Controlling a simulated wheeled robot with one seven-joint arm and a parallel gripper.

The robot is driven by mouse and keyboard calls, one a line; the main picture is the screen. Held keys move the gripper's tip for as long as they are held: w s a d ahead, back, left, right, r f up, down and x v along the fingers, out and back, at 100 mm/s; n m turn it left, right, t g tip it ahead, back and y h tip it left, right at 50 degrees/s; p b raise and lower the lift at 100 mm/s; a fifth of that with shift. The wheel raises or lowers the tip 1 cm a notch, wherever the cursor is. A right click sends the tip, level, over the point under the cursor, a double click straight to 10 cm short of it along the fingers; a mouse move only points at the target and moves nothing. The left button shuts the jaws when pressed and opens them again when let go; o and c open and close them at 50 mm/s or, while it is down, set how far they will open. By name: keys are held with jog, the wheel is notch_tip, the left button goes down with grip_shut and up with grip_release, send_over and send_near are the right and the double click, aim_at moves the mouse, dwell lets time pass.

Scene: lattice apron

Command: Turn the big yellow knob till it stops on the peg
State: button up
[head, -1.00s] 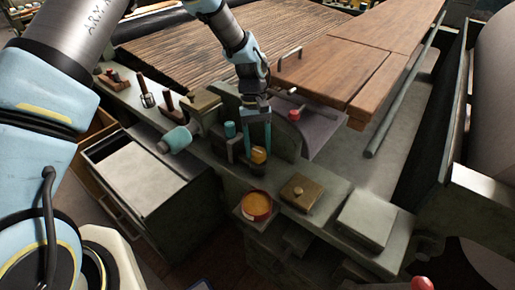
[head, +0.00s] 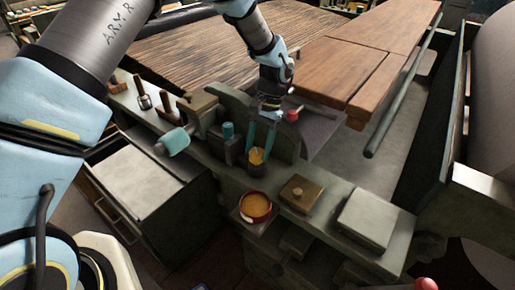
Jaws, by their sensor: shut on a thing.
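The big yellow knob (head: 257,156) sits low on the machine's grey-green front, below the upright rounded plate (head: 286,140). My gripper (head: 259,148) reaches down from above, and its two light-blue fingers are shut on the knob, one on each side. The fingers cover part of the knob. I cannot make out the peg in this view.
A teal-capped post (head: 228,131) stands just left of the fingers. A teal handle (head: 174,141) juts out further left. A red-rimmed bowl (head: 256,206) with orange contents, a brown block (head: 301,193) and a grey box (head: 375,221) lie in front. A red knob (head: 292,115) is behind.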

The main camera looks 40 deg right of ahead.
jog(key=shift+m, duration=0.3)
dwell(0.4)
jog(key=o, duration=1.4)
jog(key=shift+c, duration=0.2)
jog(key=b+v, duration=0.2)
jog(key=v, duration=0.8)
jog(key=shift+r, duration=0.4)
jog(key=shift+d, duration=0.15)
